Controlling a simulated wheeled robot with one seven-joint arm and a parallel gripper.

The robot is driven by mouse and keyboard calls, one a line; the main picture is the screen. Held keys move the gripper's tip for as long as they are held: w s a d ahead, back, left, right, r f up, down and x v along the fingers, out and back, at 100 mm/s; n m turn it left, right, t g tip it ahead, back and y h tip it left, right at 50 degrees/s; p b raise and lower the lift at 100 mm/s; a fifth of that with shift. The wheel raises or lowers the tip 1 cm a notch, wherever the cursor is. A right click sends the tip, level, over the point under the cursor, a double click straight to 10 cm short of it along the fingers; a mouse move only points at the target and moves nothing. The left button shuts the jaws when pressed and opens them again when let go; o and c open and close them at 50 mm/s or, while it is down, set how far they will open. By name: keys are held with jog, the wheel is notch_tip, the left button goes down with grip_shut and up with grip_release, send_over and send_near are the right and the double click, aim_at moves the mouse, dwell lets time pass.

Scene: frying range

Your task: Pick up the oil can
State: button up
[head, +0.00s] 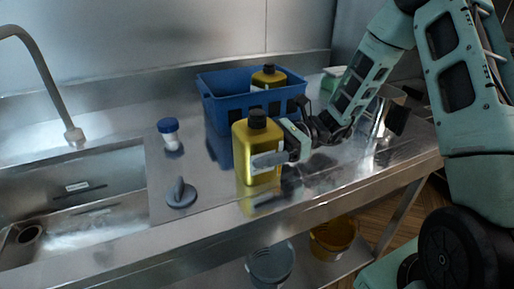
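A yellow oil can (241,150) with a black cap stands upright at the middle of the steel counter, in front of a blue crate. My gripper (268,159) comes from the right at the can's side. One grey finger lies across the can's front face. The other finger is hidden, probably behind the can, so I cannot tell whether the fingers are closed on it. The can appears to rest on the counter. A second yellow can (268,78) with a black cap is inside the blue crate.
The blue crate (222,106) stands behind the front can. A blue-capped white container (170,134) and a grey knob-like object (181,193) are to the left, beside the sink (75,195). A metal pot (378,122) is at the right. Containers sit on the lower shelf.

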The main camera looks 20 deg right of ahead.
aim_at(257, 112)
jog(key=shift+c, duration=0.3)
notch_tip(257, 112, up, 10)
jog(key=shift+r+p, duration=0.1)
jog(key=shift+p, duration=0.4)
dwell(0.3)
